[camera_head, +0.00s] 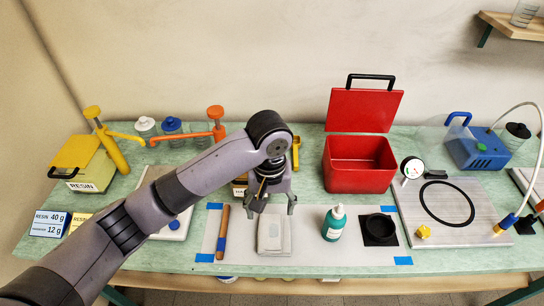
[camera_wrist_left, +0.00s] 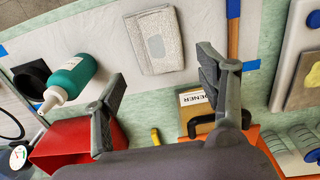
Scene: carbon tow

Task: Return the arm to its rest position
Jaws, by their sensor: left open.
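My left arm (camera_head: 190,190) reaches in from the lower left over the bench. My left gripper (camera_head: 271,207) points down, open and empty, above the back edge of the white sheet (camera_head: 305,250). A folded grey cloth pad (camera_head: 273,235) lies on the sheet just in front of the fingers, apart from them. In the left wrist view the two fingers (camera_wrist_left: 162,85) are spread with nothing between them, and the cloth pad (camera_wrist_left: 157,45) lies beyond. A labelled hardener container (camera_wrist_left: 193,104) is partly hidden behind one finger. My right gripper is in neither view.
An open red box (camera_head: 359,165) stands to the gripper's right. A teal bottle (camera_head: 334,224) and black dish (camera_head: 379,228) are on the sheet. Orange-handled and yellow-handled pump containers stand behind the arm. A metal plate (camera_head: 455,232) with a black ring lies at right.

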